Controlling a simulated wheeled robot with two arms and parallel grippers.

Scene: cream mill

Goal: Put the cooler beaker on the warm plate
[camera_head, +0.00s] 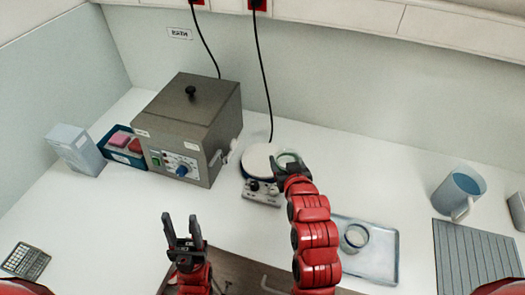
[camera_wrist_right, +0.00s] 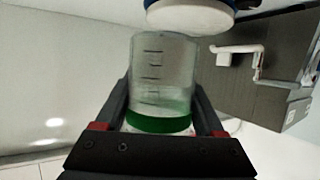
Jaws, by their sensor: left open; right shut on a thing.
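A clear beaker (camera_head: 287,158) is held in my right gripper (camera_head: 291,172), just right of the warm plate. In the right wrist view the fingers are shut around this beaker (camera_wrist_right: 163,75), which has dark graduation marks and a green band. The warm plate (camera_head: 256,159) has a round pale top on a small base with knobs; its rim also shows in the right wrist view (camera_wrist_right: 190,14), apart from the beaker. A second beaker (camera_head: 354,237) stands on the tray. My left gripper (camera_head: 181,222) is open and empty at the front.
The clear tray (camera_head: 378,262) lies right of my right arm. A grey metal box (camera_head: 190,125) with a blue knob stands left of the warm plate. A black cable (camera_head: 262,75) runs down behind the plate. A blue mug (camera_head: 459,190) and a ribbed grey mat (camera_head: 470,255) are at right.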

